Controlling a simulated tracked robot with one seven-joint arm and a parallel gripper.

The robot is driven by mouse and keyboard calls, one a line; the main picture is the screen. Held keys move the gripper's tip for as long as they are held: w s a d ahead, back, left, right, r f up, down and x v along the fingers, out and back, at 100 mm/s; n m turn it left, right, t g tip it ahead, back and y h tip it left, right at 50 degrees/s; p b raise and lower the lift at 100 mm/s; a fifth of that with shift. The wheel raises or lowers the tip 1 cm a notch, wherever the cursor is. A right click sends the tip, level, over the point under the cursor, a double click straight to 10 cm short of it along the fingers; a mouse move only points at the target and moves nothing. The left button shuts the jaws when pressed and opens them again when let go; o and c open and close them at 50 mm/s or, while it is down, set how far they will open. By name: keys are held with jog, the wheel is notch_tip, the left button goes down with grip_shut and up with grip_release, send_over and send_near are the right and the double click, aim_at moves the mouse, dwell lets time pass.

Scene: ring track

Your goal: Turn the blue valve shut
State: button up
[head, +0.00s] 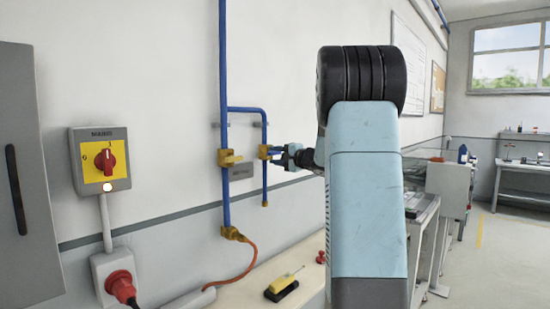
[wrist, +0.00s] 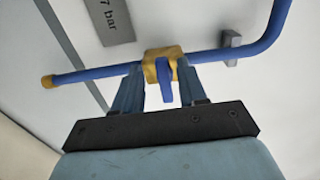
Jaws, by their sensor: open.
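The blue valve has a brass body (wrist: 151,69) on a blue branch pipe and a short blue lever (wrist: 164,88). In the head view its brass body (head: 264,152) sits on the branch pipe to the right of the main pipe. My gripper (head: 281,155) reaches it from the right. In the wrist view my gripper (wrist: 160,76) is open, with one finger on each side of the blue lever. The fingertips are close to the brass body; I cannot tell whether they touch it. The lever appears to stand across the pipe or towards the camera.
A yellow-handled valve (head: 230,158) sits close by on the main blue pipe (head: 224,100). A grey "7 bar" plate (wrist: 110,20) is on the wall. A red mains switch (head: 104,163) is at left. A yellow-and-black tool (head: 284,284) lies on the bench below.

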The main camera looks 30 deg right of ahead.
jog(key=v, duration=1.3)
jog(key=shift+s, duration=0.2)
jog(key=s+a+f+n+g+y, duration=0.1)
jog(key=s+a+f+n+g, duration=0.2)
jog(key=a, duration=0.5)
jog(key=s+a+n+g, duration=0.25)
jog(key=s+a, duration=0.25)
jog(key=a, duration=0.3)
jog(key=s+a+f+n+g+y, duration=0.1)
jog(key=s+a+f+g, duration=0.2)
jog(key=a, duration=0.5)
jog(key=s+a+f+n+g+h, duration=0.1)
jog(key=s+f+n+h, duration=0.2)
jog(key=s, duration=0.6)
jog(key=s+a+f+n+g+h, duration=0.2)
jog(key=s+f+n+h, duration=0.1)
jog(key=s, duration=0.7)
jog(key=shift+s+a+n+h, duration=0.3)
jog(key=shift+n+h, duration=0.35)
jog(key=shift+h, duration=0.45)
